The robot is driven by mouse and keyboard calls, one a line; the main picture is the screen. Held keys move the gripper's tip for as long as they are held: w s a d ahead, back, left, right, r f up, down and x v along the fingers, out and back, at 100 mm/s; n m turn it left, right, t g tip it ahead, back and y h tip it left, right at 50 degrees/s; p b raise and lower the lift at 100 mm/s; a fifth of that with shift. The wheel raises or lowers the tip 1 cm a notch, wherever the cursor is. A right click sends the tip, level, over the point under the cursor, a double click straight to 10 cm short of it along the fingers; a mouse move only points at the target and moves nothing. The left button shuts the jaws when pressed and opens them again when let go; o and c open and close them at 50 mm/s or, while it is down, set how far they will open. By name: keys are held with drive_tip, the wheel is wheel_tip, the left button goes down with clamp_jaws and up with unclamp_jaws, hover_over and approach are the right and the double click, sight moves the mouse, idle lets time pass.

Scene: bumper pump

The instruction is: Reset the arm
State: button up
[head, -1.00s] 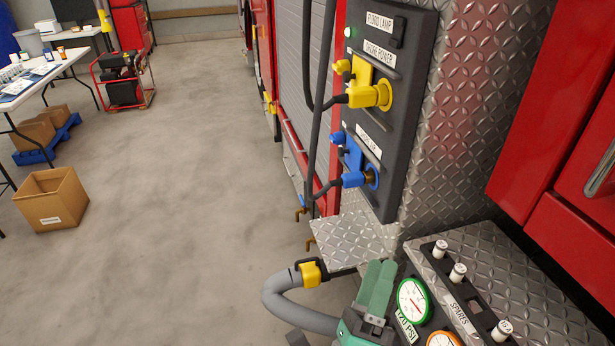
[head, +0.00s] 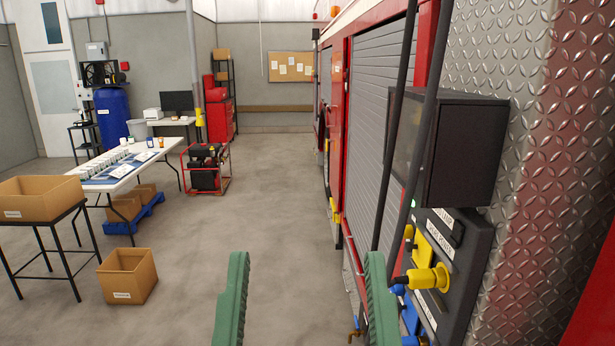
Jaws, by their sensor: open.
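My gripper (head: 306,300) shows at the bottom middle of the head view. Its two green fingers stand upright and wide apart, with only bare floor visible between them. It is open and empty. The right finger overlaps the view of the fire truck's side, close to the yellow plug (head: 428,279) on the dark connector panel (head: 462,262). I cannot tell whether it touches anything there. The rest of my arm is out of view.
A black box (head: 447,150) juts from the truck above the panel, with dark cables hanging beside it. At left are a white table (head: 140,165), a cardboard box on a black stand (head: 40,198), a floor box (head: 127,276) and a red-framed generator (head: 205,168). The middle floor is clear.

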wheel_tip(320, 180, up, 22)
drive_tip(key=p, duration=1.7)
drive_tip(key=shift+a+f, duration=0.15)
drive_tip(key=shift+f, duration=0.05)
